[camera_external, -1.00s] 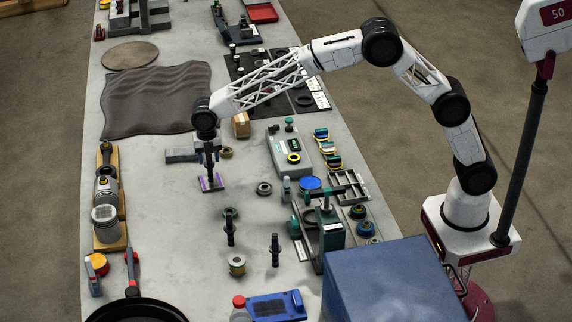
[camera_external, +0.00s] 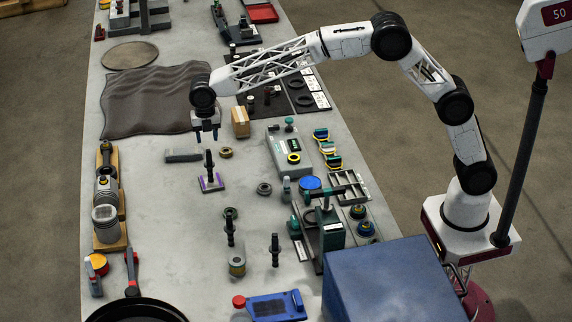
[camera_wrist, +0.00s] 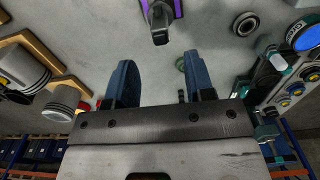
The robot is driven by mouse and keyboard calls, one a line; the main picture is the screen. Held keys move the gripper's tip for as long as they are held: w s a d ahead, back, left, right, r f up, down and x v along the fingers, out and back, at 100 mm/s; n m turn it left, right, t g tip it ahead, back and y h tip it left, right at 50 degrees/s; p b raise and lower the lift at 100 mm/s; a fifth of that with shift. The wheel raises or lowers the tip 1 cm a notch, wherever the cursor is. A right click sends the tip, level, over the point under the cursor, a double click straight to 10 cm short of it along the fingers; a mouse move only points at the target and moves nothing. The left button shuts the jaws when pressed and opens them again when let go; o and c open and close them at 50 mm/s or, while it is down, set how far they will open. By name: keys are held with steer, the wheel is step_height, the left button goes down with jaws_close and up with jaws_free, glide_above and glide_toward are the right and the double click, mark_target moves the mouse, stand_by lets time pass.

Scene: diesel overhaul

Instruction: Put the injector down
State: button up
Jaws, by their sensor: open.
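The dark injector (camera_external: 209,163) stands upright on a small pad with purple edges (camera_external: 212,184). My gripper (camera_external: 206,136) is open and empty, above the injector and apart from it. In the wrist view the injector (camera_wrist: 159,22) shows at the top centre, beyond the two spread blue fingers of my gripper (camera_wrist: 162,78). Part of the purple-edged pad (camera_wrist: 178,8) shows behind it.
A grey block (camera_external: 183,156) and a brown ring (camera_external: 226,152) lie just behind the pad. A dark ring (camera_external: 264,189) lies to its right. Two similar dark upright parts (camera_external: 230,230) (camera_external: 275,248) stand nearer the front. A cardboard box (camera_external: 240,122) is beside my gripper.

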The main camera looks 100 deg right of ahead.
steer(key=shift+r, duration=1.6)
steer(key=s+a+r+m, duration=0.3)
steer(key=s+a+r, duration=0.1)
steer(key=s, duration=0.7)
steer(key=s+a+r+m+t, duration=0.1)
steer(key=s+a+r+m, duration=0.25)
steer(key=s, duration=0.75)
steer(key=s+a+r+m, duration=0.3)
steer(key=s+a+r, duration=0.15)
steer(key=s, duration=0.65)
steer(key=s+a+f+m, duration=0.2)
steer(key=s+f+m, duration=0.1)
steer(key=s, duration=0.8)
steer(key=s+a+f+m+t, duration=0.1)
steer(key=s+f, duration=0.3)
steer(key=s, duration=0.7)
steer(key=s+a+f+m, duration=0.3)
steer(key=s+m, duration=0.1)
steer(key=s, duration=0.7)
steer(key=shift+s+a+f+m+t, duration=0.25)
steer(key=shift+a+f+m+t, duration=0.05)
steer(key=shift+f+m, duration=0.1)
